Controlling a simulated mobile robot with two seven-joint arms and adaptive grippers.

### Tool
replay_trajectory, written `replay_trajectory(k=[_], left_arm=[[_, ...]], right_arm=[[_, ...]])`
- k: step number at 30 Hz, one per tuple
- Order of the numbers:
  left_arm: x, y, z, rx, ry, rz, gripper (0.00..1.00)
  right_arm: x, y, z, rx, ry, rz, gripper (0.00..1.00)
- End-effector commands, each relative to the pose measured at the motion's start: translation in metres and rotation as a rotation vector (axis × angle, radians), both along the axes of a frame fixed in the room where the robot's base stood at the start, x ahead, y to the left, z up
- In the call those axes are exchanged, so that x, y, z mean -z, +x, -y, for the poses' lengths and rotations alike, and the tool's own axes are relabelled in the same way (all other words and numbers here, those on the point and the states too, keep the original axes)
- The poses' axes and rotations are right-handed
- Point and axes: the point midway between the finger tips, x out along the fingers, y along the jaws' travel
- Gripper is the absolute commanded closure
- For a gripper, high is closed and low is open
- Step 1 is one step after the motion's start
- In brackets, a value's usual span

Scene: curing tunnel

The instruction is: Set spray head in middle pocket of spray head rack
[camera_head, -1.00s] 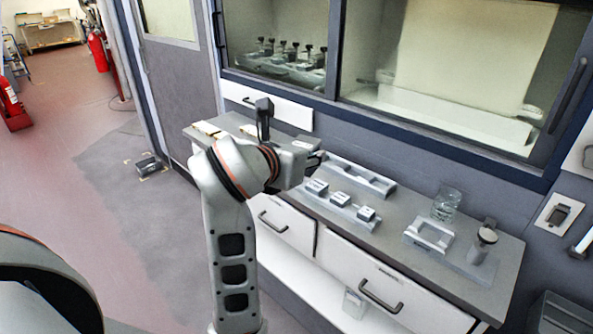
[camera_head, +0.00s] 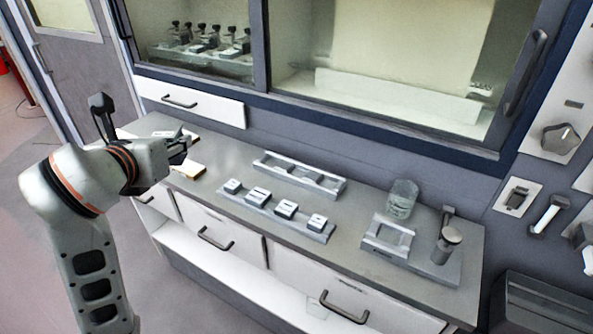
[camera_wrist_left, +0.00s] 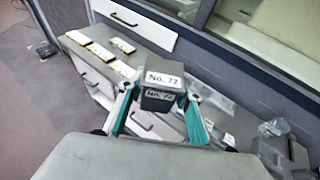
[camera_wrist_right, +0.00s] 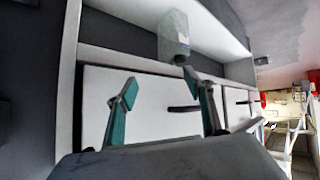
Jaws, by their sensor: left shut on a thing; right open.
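In the left wrist view the block sits between both fingers, above the counter's level. In the head view the gripper is over the counter's left part, left of the racks. A long grey rack with pockets (camera_head: 296,181), apparently the spray head rack, lies at the back of the counter; its pockets look empty. My right gripper (camera_wrist_right: 165,105) is open and empty, facing white drawer fronts; it is not in the head view.
A front tray (camera_head: 268,218) holds several light-topped blocks. Pale flat pieces (camera_head: 190,171) lie at the left. A bottle (camera_wrist_right: 174,38) shows in the right wrist view.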

Motion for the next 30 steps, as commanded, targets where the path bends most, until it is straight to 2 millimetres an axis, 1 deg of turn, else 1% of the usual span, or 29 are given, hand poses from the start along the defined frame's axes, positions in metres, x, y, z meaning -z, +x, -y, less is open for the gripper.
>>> replay_trajectory(k=[7,14,30], left_arm=[[-0.001,0.000,0.000,-0.001,0.000,0.003,0.98],[-0.003,0.000,0.000,-0.001,0.001,0.003,0.98],[-0.040,0.000,-0.001,-0.002,0.003,0.005,0.98]], right_arm=[[0.001,-0.002,-0.002,-0.002,0.001,-0.003,0.48],[-0.003,0.004,-0.002,-0.002,0.003,0.007,0.48],[-0.005,0.005,-0.002,-0.001,0.004,0.009,0.48]])
